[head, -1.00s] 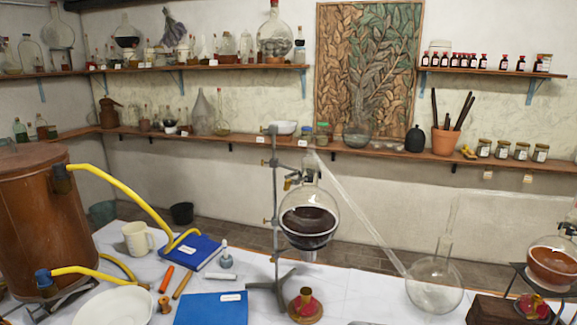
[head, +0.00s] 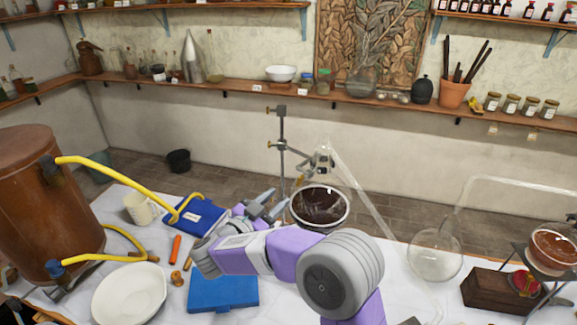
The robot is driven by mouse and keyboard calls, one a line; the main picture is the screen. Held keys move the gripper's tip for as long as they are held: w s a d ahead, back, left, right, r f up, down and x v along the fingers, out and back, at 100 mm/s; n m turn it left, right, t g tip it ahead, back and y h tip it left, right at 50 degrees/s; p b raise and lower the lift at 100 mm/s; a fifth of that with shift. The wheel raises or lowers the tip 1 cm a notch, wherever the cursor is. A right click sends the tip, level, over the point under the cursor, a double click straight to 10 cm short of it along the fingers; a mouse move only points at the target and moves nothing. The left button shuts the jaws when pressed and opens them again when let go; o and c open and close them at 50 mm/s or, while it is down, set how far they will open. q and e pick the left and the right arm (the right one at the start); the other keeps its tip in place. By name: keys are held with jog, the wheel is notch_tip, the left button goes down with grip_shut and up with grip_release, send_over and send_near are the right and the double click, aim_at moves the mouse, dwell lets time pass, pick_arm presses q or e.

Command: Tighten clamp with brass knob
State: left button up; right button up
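A metal stand (head: 282,135) rises behind the blue book, with a small brass knob (head: 270,145) on its upper fitting. A clamp (head: 318,163) on the stand's arm grips the neck of a round flask (head: 320,206) of dark liquid. My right gripper (head: 271,203) is in front of the stand's lower rod, left of the flask and below the clamp. Its two fingers look apart with nothing between them. My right arm hides the stand's base and the burner under the flask. My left gripper is out of view.
A copper vessel (head: 38,200) with yellow hoses stands at left.

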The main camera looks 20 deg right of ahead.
aim_at(298, 182)
jog(key=shift+m+g+h, duration=0.5)
jog(key=shift+m+g, duration=0.1)
jog(key=shift+g, duration=0.3)
jog(key=d+r, duration=0.1)
jog(key=d, duration=0.1)
jog(key=w+d, duration=0.1)
jog(key=d, duration=0.1)
jog(key=d+r+p, duration=0.1)
jog(key=d, duration=0.2)
jog(key=shift+w+r, duration=0.35)
jog(key=shift+w, duration=0.05)
grip_shut()
